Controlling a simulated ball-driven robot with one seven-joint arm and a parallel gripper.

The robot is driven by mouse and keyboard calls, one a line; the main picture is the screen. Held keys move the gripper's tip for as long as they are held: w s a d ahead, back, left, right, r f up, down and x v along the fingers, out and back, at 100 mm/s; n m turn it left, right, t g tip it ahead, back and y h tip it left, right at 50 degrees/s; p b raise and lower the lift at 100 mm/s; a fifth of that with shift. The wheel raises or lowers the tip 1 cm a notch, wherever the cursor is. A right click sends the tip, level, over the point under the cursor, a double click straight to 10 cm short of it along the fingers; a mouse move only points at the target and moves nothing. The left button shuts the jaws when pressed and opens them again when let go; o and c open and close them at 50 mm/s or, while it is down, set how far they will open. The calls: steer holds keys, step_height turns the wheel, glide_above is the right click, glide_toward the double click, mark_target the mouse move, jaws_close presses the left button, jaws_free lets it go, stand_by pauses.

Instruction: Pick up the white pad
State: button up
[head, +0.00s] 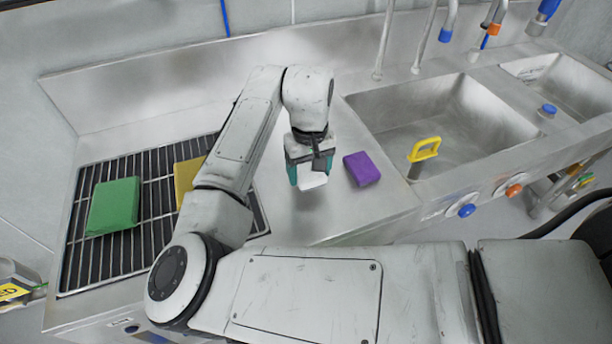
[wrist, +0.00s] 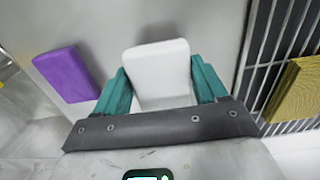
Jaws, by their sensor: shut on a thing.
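The white pad (head: 313,180) is between the two teal fingers of my gripper (head: 309,177), over the steel counter left of the sink. In the wrist view the white pad (wrist: 160,75) sits between the fingers of my gripper (wrist: 161,82), which touch it on both sides. My gripper is shut on it. I cannot tell whether the pad still touches the counter.
A purple pad (head: 361,169) lies on the counter just right of my gripper. A green pad (head: 113,206) and a yellow pad (head: 186,178) lie on the black drain rack (head: 152,240) at left. The sink basin (head: 450,125) holds a yellow-handled object (head: 425,149).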

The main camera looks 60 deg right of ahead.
steer(key=s+a+r, duration=0.4)
steer(key=s+r, duration=0.4)
steer(key=s, duration=0.4)
steer(key=shift+s+r, duration=0.2)
steer(key=shift+r, duration=0.15)
